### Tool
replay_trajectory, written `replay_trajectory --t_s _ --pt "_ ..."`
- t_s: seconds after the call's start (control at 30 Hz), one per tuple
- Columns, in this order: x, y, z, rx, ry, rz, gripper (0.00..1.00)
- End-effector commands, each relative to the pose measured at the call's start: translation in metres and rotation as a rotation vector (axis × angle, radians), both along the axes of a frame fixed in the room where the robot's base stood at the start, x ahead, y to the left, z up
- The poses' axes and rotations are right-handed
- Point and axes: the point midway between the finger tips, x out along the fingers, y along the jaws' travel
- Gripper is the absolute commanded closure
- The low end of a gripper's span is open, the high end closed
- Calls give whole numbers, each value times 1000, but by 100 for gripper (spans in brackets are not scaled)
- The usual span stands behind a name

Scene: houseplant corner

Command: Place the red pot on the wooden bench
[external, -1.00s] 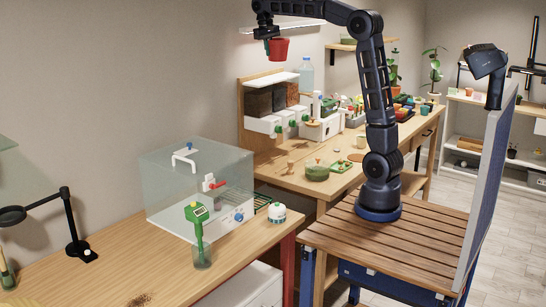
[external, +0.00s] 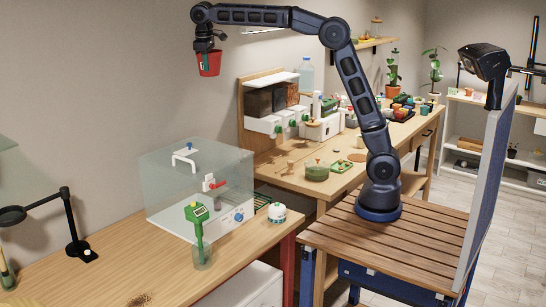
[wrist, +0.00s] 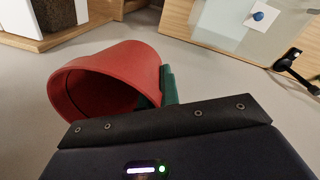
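The red pot (external: 208,66) hangs high in the air, tilted slightly, left of the dispenser shelf and above the clear box. My gripper (external: 203,52) is shut on its rim from above. In the wrist view the red pot (wrist: 140,75) shows its open mouth, and green finger pads (wrist: 169,86) press at its wall; the far finger is hidden. A wooden bench top (external: 120,262) runs along the lower left, well below the pot. Another wooden worktop (external: 345,187) lies farther back, right of the pot.
On the near bench stand a clear box (external: 165,185) with white fittings, a green meter in a glass (external: 202,250), a small white-green jar (external: 277,212) and a black lamp (external: 75,235). The bench front has bare room. The back worktop is crowded.

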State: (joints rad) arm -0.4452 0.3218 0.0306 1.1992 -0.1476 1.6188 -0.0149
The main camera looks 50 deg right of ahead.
Motion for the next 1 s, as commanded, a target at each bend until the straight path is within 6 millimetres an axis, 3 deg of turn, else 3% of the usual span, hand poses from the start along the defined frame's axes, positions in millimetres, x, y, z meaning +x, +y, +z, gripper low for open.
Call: replay_trajectory --t_s 0.03,0.1,0.47,0.77,1.0 --pt "2 23 -11 -1 2 61 100" --pt "5 50 -24 -1 3 145 100" --pt "0 185 -89 -1 2 547 100" --pt "-30 300 -145 0 1 880 100" --pt "-69 387 -191 1 2 1139 100"
